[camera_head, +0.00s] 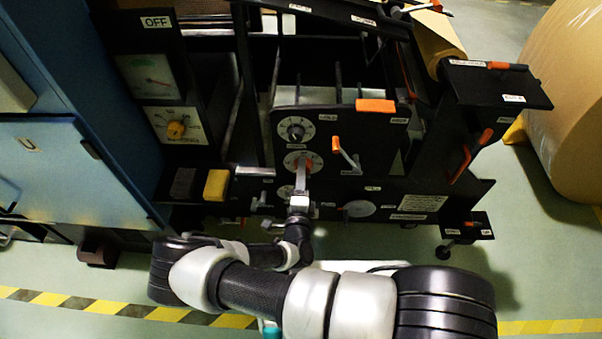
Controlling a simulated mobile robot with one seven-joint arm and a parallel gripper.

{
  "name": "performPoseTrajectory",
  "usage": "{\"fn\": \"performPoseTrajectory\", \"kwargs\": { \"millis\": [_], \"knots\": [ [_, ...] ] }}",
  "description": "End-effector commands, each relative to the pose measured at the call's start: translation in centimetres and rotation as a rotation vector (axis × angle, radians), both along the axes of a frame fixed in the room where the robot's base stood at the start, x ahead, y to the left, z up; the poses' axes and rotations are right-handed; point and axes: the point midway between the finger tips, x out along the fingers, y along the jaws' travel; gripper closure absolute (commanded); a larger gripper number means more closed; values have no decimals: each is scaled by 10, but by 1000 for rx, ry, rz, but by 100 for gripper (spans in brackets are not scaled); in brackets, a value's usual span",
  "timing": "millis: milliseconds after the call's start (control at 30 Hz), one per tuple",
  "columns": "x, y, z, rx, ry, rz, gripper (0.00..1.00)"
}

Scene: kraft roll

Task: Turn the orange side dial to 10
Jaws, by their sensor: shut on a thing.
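The orange side dial (309,162) sits on the black side panel of the machine, in the middle of a round pale scale plate. My gripper (301,168) reaches up to it from below and is shut on the dial. The fingers cover much of the dial and part of its scale, so I cannot read the setting. Another round dial (295,130) with a dark knob sits just above it, and part of a third scale shows below, behind my gripper.
An orange-handled crank (345,152) juts out just right of the dial. An orange lever (470,158) stands further right. A yellow block (217,185) sits on a ledge to the left. A blue cabinet (70,160) stands at far left, and a large kraft roll (565,100) at far right.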

Motion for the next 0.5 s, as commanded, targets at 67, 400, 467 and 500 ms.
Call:
{"fn": "performPoseTrajectory", "kwargs": {
  "millis": [67, 400, 467, 500],
  "knots": [
    [0, 0, 0, -22, 1, 1, 82],
    [0, 0, 0, -54, 2, 0, 82],
    [0, 0, 0, -54, 2, 0, 82],
    [0, 0, 0, -54, 2, 0, 82]
  ]
}}
